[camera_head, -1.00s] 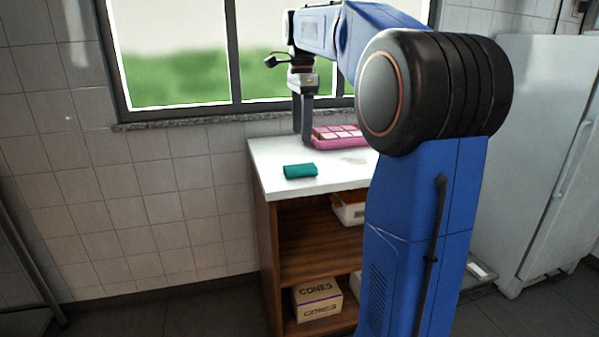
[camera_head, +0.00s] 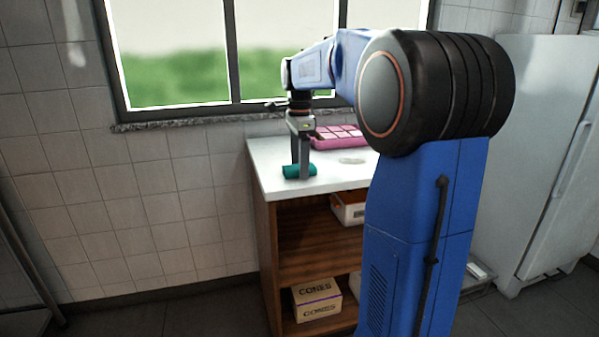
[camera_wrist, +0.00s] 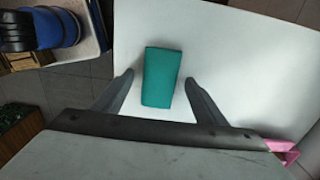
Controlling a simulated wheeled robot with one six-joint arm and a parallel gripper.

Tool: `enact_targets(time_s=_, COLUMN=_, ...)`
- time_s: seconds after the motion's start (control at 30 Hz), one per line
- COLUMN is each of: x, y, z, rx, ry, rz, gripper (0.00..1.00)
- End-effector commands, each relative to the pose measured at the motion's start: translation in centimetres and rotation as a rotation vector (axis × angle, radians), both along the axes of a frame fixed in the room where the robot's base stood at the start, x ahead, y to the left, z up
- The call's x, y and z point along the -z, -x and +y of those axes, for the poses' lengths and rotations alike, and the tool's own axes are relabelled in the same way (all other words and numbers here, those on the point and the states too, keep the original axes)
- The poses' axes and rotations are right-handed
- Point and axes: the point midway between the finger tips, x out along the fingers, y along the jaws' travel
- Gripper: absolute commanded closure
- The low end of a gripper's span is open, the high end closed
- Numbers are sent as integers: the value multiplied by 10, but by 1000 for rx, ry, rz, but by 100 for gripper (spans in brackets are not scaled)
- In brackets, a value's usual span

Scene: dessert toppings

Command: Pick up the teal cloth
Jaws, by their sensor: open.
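The teal cloth (camera_head: 291,171) lies folded near the left end of the white counter top (camera_head: 270,156). In the wrist view the cloth (camera_wrist: 161,77) is a folded block between my two fingers, with a gap on each side. My gripper (camera_head: 301,176) is open and points down at the cloth, its fingers hiding part of it in the head view. In the wrist view my gripper's fingertips (camera_wrist: 160,77) stand on either side of the cloth, and nothing is held.
A pink tray (camera_head: 337,145) with square sections sits at the back of the counter. A shelf below holds an orange and white bin (camera_head: 348,213) and a cones box (camera_head: 317,300). The window wall stands close behind the counter. The counter around the cloth is clear.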

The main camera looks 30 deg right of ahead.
Motion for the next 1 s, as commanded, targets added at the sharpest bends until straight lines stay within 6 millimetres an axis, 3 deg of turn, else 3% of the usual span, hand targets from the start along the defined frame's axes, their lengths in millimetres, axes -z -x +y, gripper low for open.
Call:
enact_targets(time_s=0.23, x=2, y=0, z=0, rx=0, ry=0, rz=-1, gripper=34)
enact_targets(time_s=0.4, x=1, y=0, z=0, rx=0, ry=0, rz=-1, gripper=75)
enact_targets(time_s=0.43, x=1, y=0, z=0, rx=0, ry=0, rz=-1, gripper=79)
enact_targets(time_s=0.77, x=-2, y=0, z=0, rx=0, ry=0, rz=-1, gripper=79)
enact_targets(time_s=1.0, x=-37, y=-1, z=0, rx=0, ry=1, rz=-4, gripper=79)
